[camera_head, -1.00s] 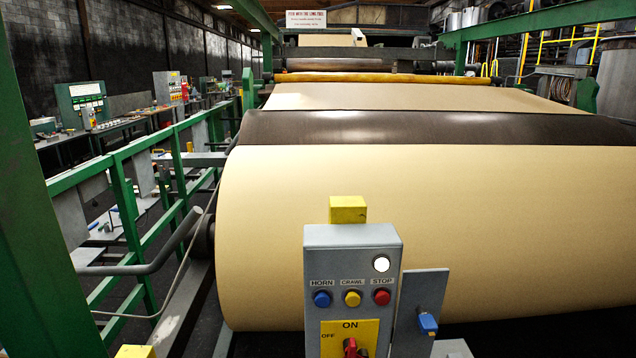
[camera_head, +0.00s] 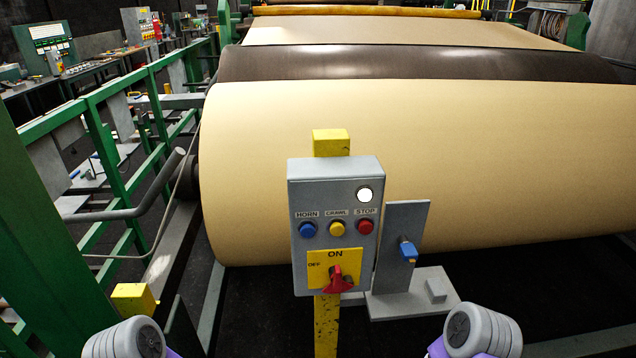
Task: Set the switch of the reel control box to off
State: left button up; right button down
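The grey reel control box (camera_head: 336,240) stands on a yellow post (camera_head: 326,325) in front of the large paper roll. Its red switch (camera_head: 338,281) sits on a yellow plate (camera_head: 318,258) low on the front face. The plate reads ON at the top and OFF at the left. The switch handle appears to point up towards ON. Above the plate are the blue horn, yellow crawl and red stop buttons, and a round white lamp (camera_head: 365,194) that looks lit. Grey and purple parts of my arms show at the bottom left and right edges; neither gripper is visible.
A grey bracket (camera_head: 401,240) with a blue lever (camera_head: 408,251) stands close to the right of the box. The paper roll (camera_head: 430,160) fills the space behind. Green railing (camera_head: 120,170) runs along the left. The space in front of the box looks clear.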

aim_at(337, 285)
jog(key=z, duration=1.4)
jog(key=k, duration=0.55)
jog(key=u, duration=1.4)
